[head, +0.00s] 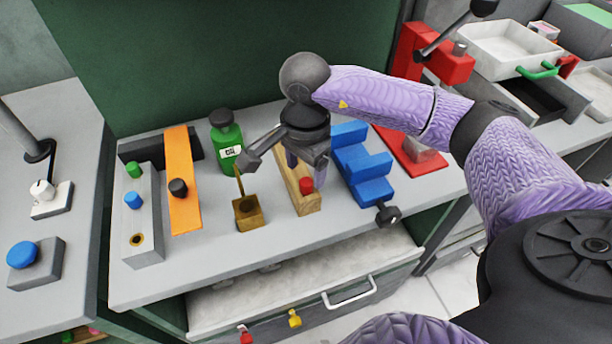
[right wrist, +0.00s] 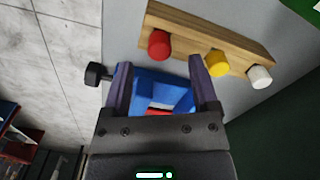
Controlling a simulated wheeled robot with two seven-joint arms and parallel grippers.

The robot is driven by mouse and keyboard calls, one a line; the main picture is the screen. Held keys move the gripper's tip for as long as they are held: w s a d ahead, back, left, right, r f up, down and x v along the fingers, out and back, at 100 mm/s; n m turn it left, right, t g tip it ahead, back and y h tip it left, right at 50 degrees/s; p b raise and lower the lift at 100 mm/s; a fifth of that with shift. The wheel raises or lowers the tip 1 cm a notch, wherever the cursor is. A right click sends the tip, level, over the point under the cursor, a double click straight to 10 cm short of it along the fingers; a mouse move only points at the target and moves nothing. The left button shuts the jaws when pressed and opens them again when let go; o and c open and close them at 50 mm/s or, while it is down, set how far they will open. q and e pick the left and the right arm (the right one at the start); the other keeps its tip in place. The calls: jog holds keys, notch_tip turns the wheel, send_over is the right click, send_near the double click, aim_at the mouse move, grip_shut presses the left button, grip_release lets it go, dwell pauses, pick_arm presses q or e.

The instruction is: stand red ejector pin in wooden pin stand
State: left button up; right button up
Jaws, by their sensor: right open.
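The wooden pin stand (head: 308,206) sits on the bench, a narrow wooden block. The red ejector pin (head: 306,185) shows as a red head at the stand's near end; it also shows in the right wrist view (right wrist: 159,44), upright in the stand (right wrist: 187,20) beside a yellow pin (right wrist: 216,63) and a white pin (right wrist: 260,77). My right gripper (head: 304,168) is above the stand, partly hiding it. In the right wrist view its fingers (right wrist: 160,78) are apart with nothing held, and the pins lie beyond the fingertips. My left gripper is not in view.
A blue vise (head: 362,165) stands right of the stand, a brass-coloured box (head: 248,212) and green bottle (head: 227,143) left. A red press (head: 412,158) is farther right. An orange bar (head: 182,190) lies at left. A drawer handle (head: 350,293) is below the front edge.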

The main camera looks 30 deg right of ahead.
aim_at(306, 182)
notch_tip(306, 182, up, 6)
jog(key=shift+f+p, duration=0.1)
jog(key=shift+p, duration=0.3)
